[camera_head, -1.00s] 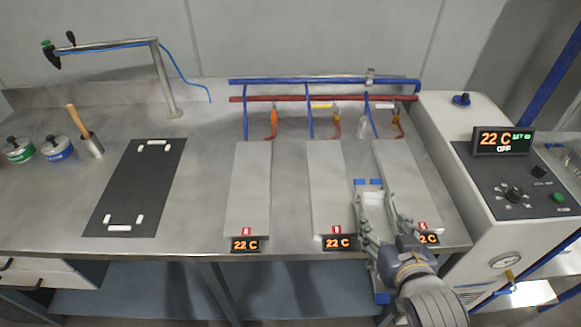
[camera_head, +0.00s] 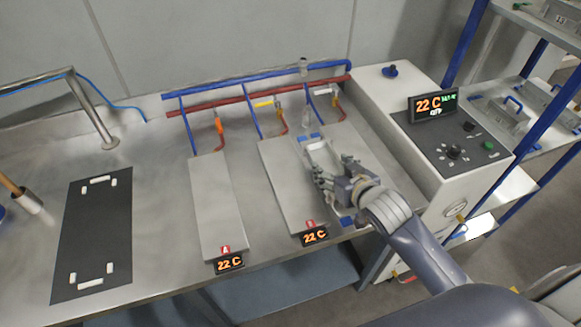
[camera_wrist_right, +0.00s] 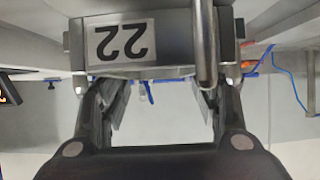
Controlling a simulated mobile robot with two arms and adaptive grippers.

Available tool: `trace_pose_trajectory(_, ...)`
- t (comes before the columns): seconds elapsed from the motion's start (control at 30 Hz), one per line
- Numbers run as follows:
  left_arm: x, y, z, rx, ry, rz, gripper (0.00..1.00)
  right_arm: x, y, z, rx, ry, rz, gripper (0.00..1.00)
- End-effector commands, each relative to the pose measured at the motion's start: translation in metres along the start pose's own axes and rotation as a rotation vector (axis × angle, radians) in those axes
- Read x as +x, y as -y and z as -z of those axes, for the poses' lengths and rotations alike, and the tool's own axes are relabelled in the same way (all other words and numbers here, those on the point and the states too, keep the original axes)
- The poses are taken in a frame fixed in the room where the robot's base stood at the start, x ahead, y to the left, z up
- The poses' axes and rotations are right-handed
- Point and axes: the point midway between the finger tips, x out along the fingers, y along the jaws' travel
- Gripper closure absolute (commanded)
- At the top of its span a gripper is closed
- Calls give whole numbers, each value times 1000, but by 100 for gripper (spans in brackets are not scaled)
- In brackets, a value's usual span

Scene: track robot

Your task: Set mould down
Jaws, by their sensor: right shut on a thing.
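My right gripper (camera_head: 325,180) is shut on a grey metal mould (camera_head: 322,153) with blue ends. The gripper and wrist hide much of the mould. In the head view the mould is lined up lengthwise with the plates, over the right-hand plate area. I cannot tell whether it touches the plate. In the wrist view the mould (camera_wrist_right: 75,45) shows a label reading 22, upside down, and a metal bar beside it. The wrist view also shows my right gripper's fingers (camera_wrist_right: 160,95) against it. My left gripper is not in view.
Plate A (camera_head: 215,200) and the middle plate (camera_head: 285,185) are bare, each with a 22 C display. Red and blue pipes (camera_head: 250,92) run behind. A control box (camera_head: 420,150) stands close on the right. A dark mat (camera_head: 95,235) lies left. Shelves (camera_head: 520,130) hold other moulds.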

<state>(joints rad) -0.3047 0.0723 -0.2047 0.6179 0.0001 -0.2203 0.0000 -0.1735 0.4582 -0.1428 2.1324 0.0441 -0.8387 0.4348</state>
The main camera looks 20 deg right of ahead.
Motion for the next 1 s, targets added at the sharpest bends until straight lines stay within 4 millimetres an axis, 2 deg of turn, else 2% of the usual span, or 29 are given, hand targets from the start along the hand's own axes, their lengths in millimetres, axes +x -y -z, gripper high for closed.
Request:
trace_pose_trajectory(0.03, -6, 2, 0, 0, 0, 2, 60, 5, 11, 11, 3, -11, 3, 92)
trace_pose_trajectory(0.4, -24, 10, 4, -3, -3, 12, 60, 55, 74, 27, 0, -8, 2, 92)
trace_pose_trajectory(0.63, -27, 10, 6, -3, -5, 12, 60, 66, 88, 28, -2, -7, 0, 92)
trace_pose_trajectory(0.8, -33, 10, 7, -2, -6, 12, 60, 75, 87, 10, -3, -2, 0, 92)
trace_pose_trajectory(1.0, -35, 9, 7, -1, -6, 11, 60, 83, 88, -2, -2, -7, 1, 92)
